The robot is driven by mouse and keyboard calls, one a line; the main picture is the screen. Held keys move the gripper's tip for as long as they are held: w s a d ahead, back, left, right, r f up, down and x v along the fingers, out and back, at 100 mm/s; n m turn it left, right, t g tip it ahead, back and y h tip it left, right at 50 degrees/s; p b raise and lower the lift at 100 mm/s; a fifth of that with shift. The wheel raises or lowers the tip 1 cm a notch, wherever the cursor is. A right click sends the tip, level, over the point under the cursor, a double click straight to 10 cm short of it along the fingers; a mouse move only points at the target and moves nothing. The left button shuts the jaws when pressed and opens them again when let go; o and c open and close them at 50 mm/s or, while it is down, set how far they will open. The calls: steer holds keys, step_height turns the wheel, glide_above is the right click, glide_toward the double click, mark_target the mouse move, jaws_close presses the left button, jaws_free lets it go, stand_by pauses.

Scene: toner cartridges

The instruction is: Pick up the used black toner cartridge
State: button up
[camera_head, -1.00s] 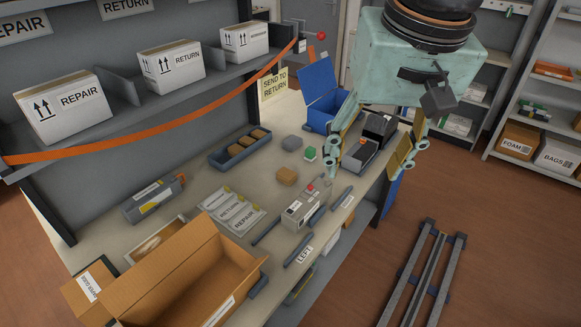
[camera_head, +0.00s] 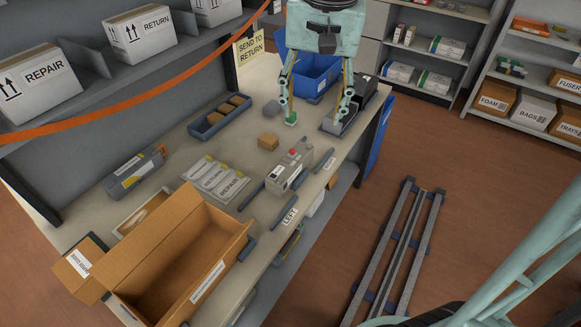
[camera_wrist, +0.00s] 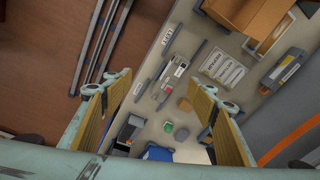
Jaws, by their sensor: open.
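A dark grey toner cartridge (camera_head: 135,172) with a yellow and white label and an orange part at one end lies on the bench below the shelf. It also shows at the right of the wrist view (camera_wrist: 287,70). My gripper (camera_head: 318,108) is open and empty, above the far right end of the bench and well apart from the cartridge. In the wrist view its two ribbed fingers are spread wide (camera_wrist: 160,84), with bench between them.
An open cardboard box (camera_head: 190,258) stands at the near end. A grey tray of brown blocks (camera_head: 219,118), RETURN and REPAIR cards (camera_head: 215,180), and a grey device with a red button (camera_head: 289,171) lie between. A blue bin (camera_head: 312,76) and black device (camera_head: 362,92) are near my gripper.

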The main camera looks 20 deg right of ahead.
steer(key=w+f+m+g, duration=0.1)
steer(key=w+f+m, duration=0.1)
steer(key=w+f, duration=0.7)
steer(key=m+p, duration=0.2)
glide_above(291, 161)
step_height(291, 161, down, 11)
steer(key=shift+r+g, duration=0.2)
steer(key=shift+g, duration=0.2)
steer(key=shift+f, duration=0.15)
steer(key=shift+f+b, duration=0.6)
steer(key=shift+f, duration=3.55)
steer(key=shift+f, duration=0.15)
steer(key=shift+f+b, duration=0.3)
steer(key=shift+f, duration=2.15)
steer(key=c, duration=1.1)
